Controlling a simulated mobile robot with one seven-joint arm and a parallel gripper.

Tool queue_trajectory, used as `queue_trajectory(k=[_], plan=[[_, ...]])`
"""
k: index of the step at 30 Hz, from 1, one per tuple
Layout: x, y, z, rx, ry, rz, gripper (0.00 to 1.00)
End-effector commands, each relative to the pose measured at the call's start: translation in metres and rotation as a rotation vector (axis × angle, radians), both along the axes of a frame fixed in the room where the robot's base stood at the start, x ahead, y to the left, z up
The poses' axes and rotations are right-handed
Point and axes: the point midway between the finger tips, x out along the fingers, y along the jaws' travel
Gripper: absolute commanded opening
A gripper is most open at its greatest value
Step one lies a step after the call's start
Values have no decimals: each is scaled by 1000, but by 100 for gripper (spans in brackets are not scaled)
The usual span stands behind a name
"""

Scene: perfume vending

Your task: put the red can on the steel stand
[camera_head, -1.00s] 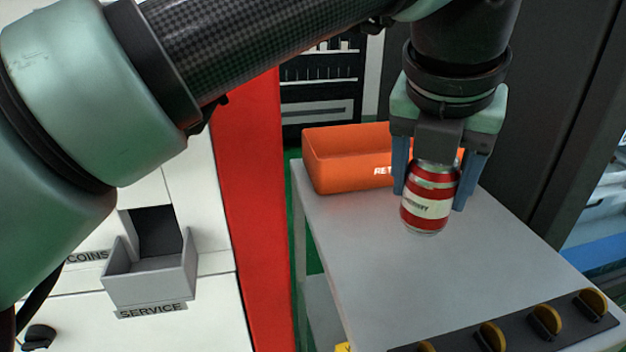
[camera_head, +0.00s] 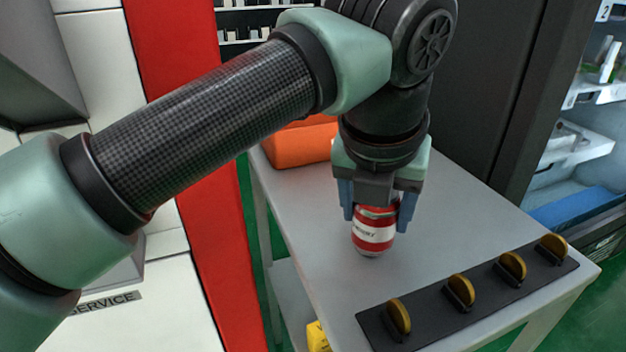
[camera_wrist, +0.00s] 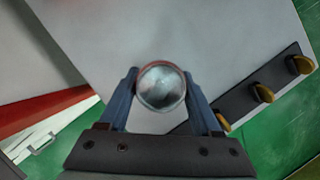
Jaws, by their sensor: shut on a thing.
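The red can (camera_head: 373,236), with a white label band and a silver top, is upright between the two blue fingers of my gripper (camera_head: 376,217). My gripper points down and is shut on the can near its upper part. The wrist view shows the can's round silver top (camera_wrist: 161,87) between the fingers. The can is over the grey top of the steel stand (camera_head: 470,215), near its middle. I cannot tell whether the can's base touches the top or hangs just above it.
A black strip with several upright brass discs (camera_head: 465,300) lies along the stand's front edge, close to the can. An orange bin (camera_head: 300,147) sits at the back left, partly hidden by my arm. The top right of the can is clear. A dark cabinet (camera_head: 470,90) stands behind.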

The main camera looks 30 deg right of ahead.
Motion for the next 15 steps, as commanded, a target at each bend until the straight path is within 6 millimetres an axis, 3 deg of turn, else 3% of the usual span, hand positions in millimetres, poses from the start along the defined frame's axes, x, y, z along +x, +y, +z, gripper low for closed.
queue_trajectory(k=[1, 6, 15], plan=[[0, 0, -3, 0, 0, 0, 67], [0, 0, -1, 1, 1, 0, 95], [0, 0, 0, 1, 1, 0, 95]])
